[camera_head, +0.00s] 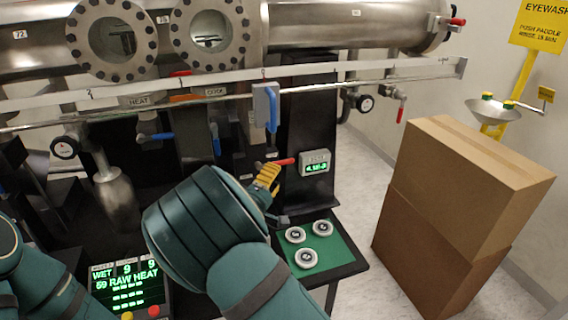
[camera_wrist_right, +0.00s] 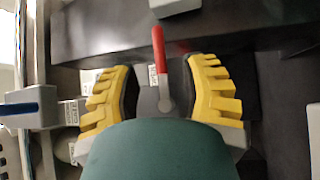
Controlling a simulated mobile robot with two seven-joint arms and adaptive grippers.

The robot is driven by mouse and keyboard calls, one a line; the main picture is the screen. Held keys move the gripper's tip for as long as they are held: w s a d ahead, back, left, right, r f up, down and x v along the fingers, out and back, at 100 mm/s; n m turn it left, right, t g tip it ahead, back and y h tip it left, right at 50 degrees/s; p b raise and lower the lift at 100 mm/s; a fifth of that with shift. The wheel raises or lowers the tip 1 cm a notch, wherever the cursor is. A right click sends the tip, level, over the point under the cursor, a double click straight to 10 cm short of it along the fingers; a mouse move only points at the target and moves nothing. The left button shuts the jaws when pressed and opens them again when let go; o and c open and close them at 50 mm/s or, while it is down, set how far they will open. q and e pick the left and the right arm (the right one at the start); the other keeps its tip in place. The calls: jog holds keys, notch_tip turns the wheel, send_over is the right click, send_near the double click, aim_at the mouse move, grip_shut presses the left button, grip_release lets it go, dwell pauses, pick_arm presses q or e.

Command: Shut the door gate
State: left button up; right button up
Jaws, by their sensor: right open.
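A red-handled lever (camera_head: 281,161) sticks out from the dark front below the steel chamber, just left of a small grey readout box (camera_head: 315,163). I cannot read any label that marks it as the door gate's. My right gripper (camera_head: 268,176) is at the lever, with yellow ridged fingers. In the right wrist view the open fingers (camera_wrist_right: 158,72) stand apart on both sides of the red lever (camera_wrist_right: 158,48), with a gap on each side. The lever's grey pivot lies between them. My left arm shows at the lower left; its gripper is out of view.
A blue handle (camera_head: 272,108) on a grey box sits above the lever on the rail. A green mat (camera_head: 334,254) with three round pucks lies to the right of my wrist. Stacked cardboard boxes (camera_head: 455,200) stand at the right. A readout panel (camera_head: 128,285) is at lower left.

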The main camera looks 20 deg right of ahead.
aim_at(282, 164)
jog(key=x, duration=0.7)
jog(key=shift+c, duration=0.3)
jog(key=shift+a+r, duration=0.1)
grip_shut()
